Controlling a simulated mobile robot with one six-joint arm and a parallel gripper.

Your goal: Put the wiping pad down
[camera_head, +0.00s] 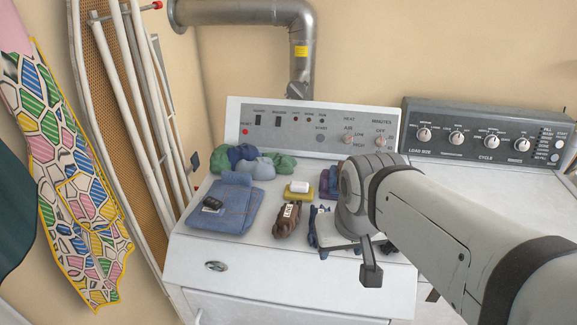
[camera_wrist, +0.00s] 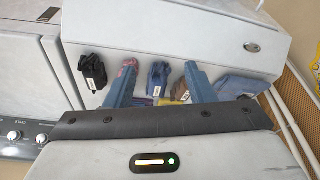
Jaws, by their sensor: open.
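My gripper (camera_wrist: 157,72) is open in the wrist view, its two blue fingers spread apart over the white machine top. A dark navy bundle with a white label (camera_wrist: 158,78) shows between the fingers; I see no contact. A yellow pad (camera_head: 297,195) with a white block on it lies left of my arm in the head view and may be the wiping pad. A yellow patch (camera_wrist: 178,92) shows low between the fingers in the wrist view, mostly hidden by my gripper's body. In the head view my arm hides much of the gripper and the surface behind it.
A folded blue cloth (camera_head: 222,207) with a small black object lies at the left. Rolled green and blue cloths (camera_head: 250,160) sit behind it. A brown labelled bundle (camera_head: 287,219) is near the front. The control panel (camera_head: 310,129) rises behind. The front left edge is clear.

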